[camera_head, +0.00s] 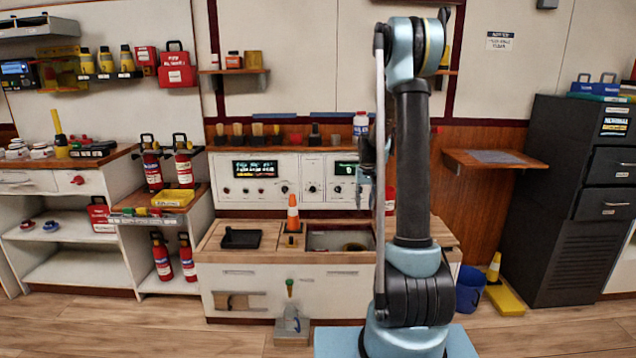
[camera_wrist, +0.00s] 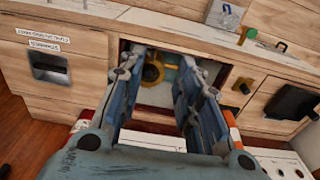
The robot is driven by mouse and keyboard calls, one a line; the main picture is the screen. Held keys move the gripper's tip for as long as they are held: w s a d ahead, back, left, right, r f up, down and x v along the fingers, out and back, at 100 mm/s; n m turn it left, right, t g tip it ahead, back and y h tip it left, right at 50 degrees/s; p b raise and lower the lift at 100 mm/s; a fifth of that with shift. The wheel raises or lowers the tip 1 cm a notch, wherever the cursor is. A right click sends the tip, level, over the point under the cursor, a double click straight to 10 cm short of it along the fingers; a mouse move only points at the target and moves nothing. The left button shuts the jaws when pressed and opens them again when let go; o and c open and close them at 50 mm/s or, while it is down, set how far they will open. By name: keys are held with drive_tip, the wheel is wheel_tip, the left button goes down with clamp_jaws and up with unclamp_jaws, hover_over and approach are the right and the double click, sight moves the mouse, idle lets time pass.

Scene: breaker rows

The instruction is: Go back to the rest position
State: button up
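My gripper (camera_head: 368,170) is partly hidden behind my upright arm in the head view, raised in front of the breaker panel (camera_head: 259,187) and above the counter. In the wrist view my gripper (camera_wrist: 160,58) points down with its two fingers well apart. Nothing shows held between them. Below and between the fingers is the open recess (camera_head: 325,240) in the counter, with a yellow round thing (camera_wrist: 152,73) inside. It looks apart from the fingers.
An orange cone (camera_head: 293,214) and a black tray (camera_head: 241,238) stand on the counter left of the recess. A blue bucket (camera_head: 470,289) and yellow floor sign (camera_head: 505,298) are on the floor at right. A dark cabinet (camera_head: 545,200) stands farther right. A wall shelf (camera_head: 492,160) sits between.

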drive_tip(key=s+r, duration=0.5)
drive_tip(key=s, duration=0.7)
drive_tip(key=s+r, duration=0.5)
drive_tip(key=s, duration=0.7)
drive_tip(key=s+f, duration=0.3)
drive_tip(key=s, duration=0.6)
drive_tip(key=s+f+t, duration=0.1)
drive_tip(key=s+f, duration=0.2)
drive_tip(key=s, duration=0.7)
drive_tip(key=shift+s+f+t, duration=0.3)
drive_tip(key=shift+f, duration=0.1)
drive_tip(key=shift+w+f, duration=0.2)
drive_tip(key=shift+w, duration=0.2)
